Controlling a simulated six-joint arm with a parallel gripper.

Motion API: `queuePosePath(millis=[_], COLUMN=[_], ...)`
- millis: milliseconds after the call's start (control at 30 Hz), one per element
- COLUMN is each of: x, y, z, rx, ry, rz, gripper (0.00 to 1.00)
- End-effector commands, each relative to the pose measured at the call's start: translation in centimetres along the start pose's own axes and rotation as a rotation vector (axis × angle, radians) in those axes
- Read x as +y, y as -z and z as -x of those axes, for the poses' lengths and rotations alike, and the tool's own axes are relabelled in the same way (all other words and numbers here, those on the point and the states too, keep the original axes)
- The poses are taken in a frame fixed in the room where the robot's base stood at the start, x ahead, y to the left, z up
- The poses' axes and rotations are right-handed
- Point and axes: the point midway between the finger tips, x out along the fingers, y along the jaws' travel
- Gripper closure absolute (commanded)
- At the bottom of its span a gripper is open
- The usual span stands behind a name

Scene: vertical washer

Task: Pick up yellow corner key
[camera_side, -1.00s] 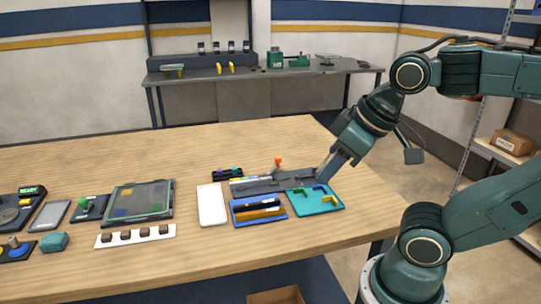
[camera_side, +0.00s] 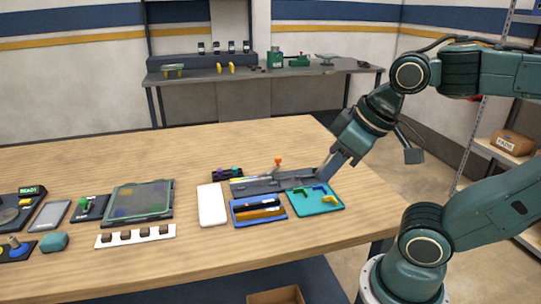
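The yellow corner key (camera_side: 328,198) lies on the teal tray (camera_side: 304,207) near the right end of the table's front part.
A grey clamp fixture (camera_side: 262,186) with an orange knob (camera_side: 278,161) stands behind the tray. A blue tray (camera_side: 236,218) with dark and yellow bars is left of it. A white plate (camera_side: 212,206) lies further left. Bare wood lies in front of the trays.

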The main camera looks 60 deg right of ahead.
Motion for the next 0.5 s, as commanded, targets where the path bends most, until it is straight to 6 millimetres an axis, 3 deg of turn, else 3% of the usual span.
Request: queuePosePath(millis=[500], x=[0.70], y=[0.60], z=[-0.38], rx=[-0.023], ry=[-0.017], rz=[-0.031], gripper=[0.85])
